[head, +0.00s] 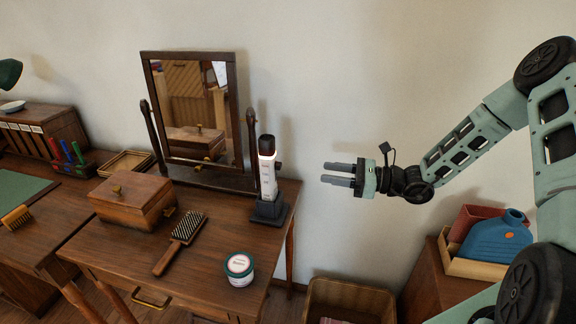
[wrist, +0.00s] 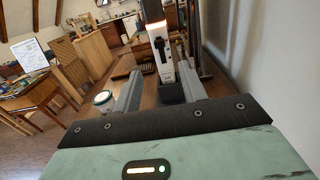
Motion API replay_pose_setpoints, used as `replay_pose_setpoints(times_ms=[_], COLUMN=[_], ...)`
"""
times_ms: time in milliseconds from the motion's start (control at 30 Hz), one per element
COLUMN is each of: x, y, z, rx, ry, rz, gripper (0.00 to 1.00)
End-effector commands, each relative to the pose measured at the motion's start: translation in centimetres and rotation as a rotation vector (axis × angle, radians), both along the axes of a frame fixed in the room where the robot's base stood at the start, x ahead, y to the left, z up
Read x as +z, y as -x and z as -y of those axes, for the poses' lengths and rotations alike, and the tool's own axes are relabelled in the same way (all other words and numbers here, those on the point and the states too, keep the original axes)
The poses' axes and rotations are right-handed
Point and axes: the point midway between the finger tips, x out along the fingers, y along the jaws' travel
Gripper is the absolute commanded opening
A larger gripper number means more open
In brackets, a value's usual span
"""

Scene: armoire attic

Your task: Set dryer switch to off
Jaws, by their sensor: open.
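The dryer (head: 268,182) looks to be the upright white cylinder with a black top and a glowing ring, standing in a dark base (head: 269,211) at the right end of the dressing table. It also shows in the wrist view (wrist: 164,62), beyond and between my fingers. A small dark mark, perhaps the switch (wrist: 159,44), is on its white body below the ring; its setting is too small to tell. A dark knob (head: 278,165) sticks out on its right side. My gripper (head: 324,174) is open and empty, in the air right of the dryer, not touching it.
A wooden box (head: 130,202), a hairbrush (head: 181,241) and a round jar (head: 239,269) are on the dressing table (head: 205,283). A wicker basket (head: 349,299) is below my gripper. Free air separates gripper and dryer.

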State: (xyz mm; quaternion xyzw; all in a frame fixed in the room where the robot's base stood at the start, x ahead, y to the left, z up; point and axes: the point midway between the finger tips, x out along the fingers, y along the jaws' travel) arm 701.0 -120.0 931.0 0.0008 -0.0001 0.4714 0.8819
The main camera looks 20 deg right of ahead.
Motion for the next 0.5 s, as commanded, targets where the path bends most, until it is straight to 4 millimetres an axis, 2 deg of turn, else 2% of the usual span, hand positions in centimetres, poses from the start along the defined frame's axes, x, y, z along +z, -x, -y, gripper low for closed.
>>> replay_pose_setpoints(times_ms=[33, 200, 500], x=[0.2, 0.2, 0.1], y=[-0.6, -2.6, -5.5], z=[-1.1, -4.1, -8.5], rx=[0.005, 0.005, 0.004], ry=[-0.002, -0.001, 0.002], rz=[0.000, 0.001, 0.001], gripper=[0.42, 0.42, 0.42])
